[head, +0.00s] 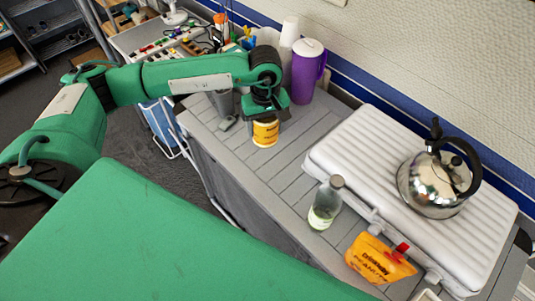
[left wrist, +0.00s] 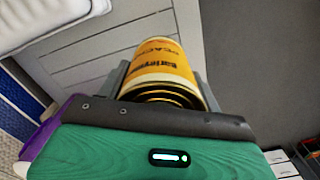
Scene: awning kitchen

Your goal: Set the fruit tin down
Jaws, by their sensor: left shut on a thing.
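The fruit tin (head: 265,133) is a short yellow-orange can with a white band; in the left wrist view it also shows (left wrist: 163,66), with dark lettering. My left gripper (head: 266,116) points down over the grey slatted counter (head: 262,178) and is shut on the tin. In the left wrist view, the fingers of my left gripper (left wrist: 163,88) lie on both sides of the tin. The tin looks upright and at or just above the counter; I cannot tell whether its base touches. My right gripper is out of view.
A grey cup (head: 223,103) stands close left of the tin, and a purple jug (head: 305,75) behind it to the right. A white ridged case (head: 365,150) bears a steel kettle (head: 435,185). A glass bottle (head: 325,205) and orange pouch (head: 378,260) stand nearer. Counter in front of the tin is clear.

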